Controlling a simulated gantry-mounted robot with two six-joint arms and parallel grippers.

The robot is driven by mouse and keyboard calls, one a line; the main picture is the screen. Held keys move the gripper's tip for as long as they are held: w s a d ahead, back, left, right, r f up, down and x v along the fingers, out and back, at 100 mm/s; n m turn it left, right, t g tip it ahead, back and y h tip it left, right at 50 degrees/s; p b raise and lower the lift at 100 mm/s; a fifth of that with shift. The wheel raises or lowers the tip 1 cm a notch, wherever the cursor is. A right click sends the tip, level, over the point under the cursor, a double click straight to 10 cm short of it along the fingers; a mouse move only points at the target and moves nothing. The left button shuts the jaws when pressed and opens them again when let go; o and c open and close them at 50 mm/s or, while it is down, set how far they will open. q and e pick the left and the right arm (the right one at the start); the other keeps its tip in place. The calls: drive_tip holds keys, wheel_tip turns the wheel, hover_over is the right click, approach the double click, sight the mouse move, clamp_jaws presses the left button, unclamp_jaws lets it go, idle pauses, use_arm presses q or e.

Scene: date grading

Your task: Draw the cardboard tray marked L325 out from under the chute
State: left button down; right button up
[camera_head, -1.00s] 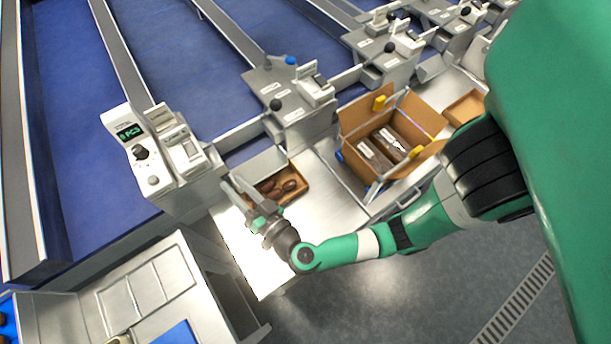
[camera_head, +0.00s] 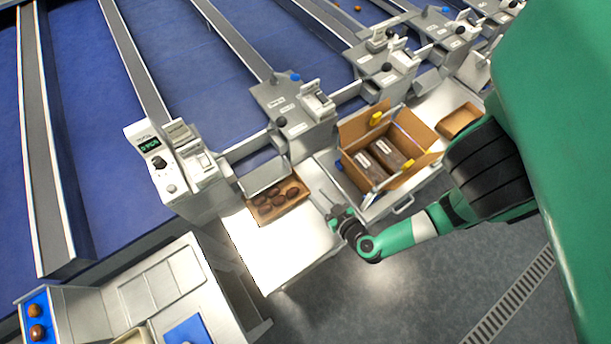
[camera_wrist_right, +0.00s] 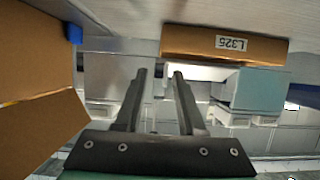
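The brown cardboard tray (camera_head: 300,196) lies on the metal shelf with several dark dates in it. Its back edge is at the grey chute (camera_head: 263,176), which partly covers it. In the right wrist view the tray's front wall (camera_wrist_right: 190,42) carries a white L325 label (camera_wrist_right: 232,43), upside down in the picture. My right gripper (camera_head: 338,212) is to the right of the tray, apart from it. In the wrist view its two fingers (camera_wrist_right: 160,74) are spread with nothing between them. My left gripper is not in view.
An open cardboard box (camera_head: 417,132) with packs inside stands on a stand to the right; its brown flap (camera_wrist_right: 40,130) fills the left of the wrist view. A smaller carton (camera_head: 460,120) is beyond. The shelf (camera_head: 270,250) in front of the tray is bare.

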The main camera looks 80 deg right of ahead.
sight(301, 179)
drive_tip(key=shift+b+x, duration=1.7)
drive_tip(key=shift+x, duration=4.1)
drive_tip(key=shift+r, duration=0.1)
clamp_jaws()
